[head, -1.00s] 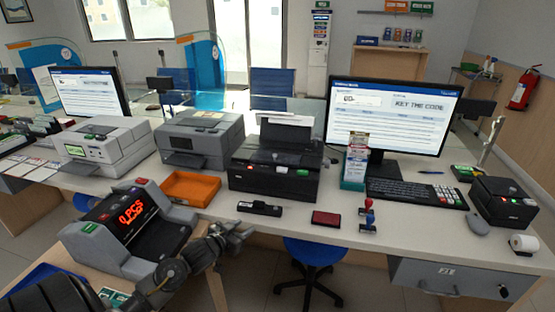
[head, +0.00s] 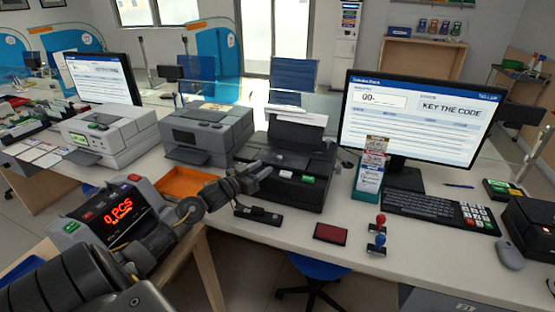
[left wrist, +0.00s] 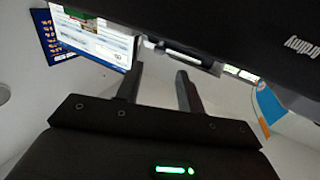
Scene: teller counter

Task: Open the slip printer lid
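The black printer (head: 290,185), which I take for the slip printer, stands mid-counter with a white sheet (head: 298,118) rising from its top. Its lid looks closed. White and green buttons are on its front. My left gripper (head: 262,170) is in front of its left front corner, at about the height of its upper front. In the left wrist view my left gripper (left wrist: 158,78) has its two fingers apart with nothing between them. A dark body (left wrist: 230,25) fills the top of that view, close to the fingertips. I cannot tell whether they touch it. My right gripper is out of view.
A grey printer (head: 207,135) and an orange tray (head: 180,183) are to the left. A leaflet holder (head: 370,175) and monitor (head: 418,115) stand to the right.

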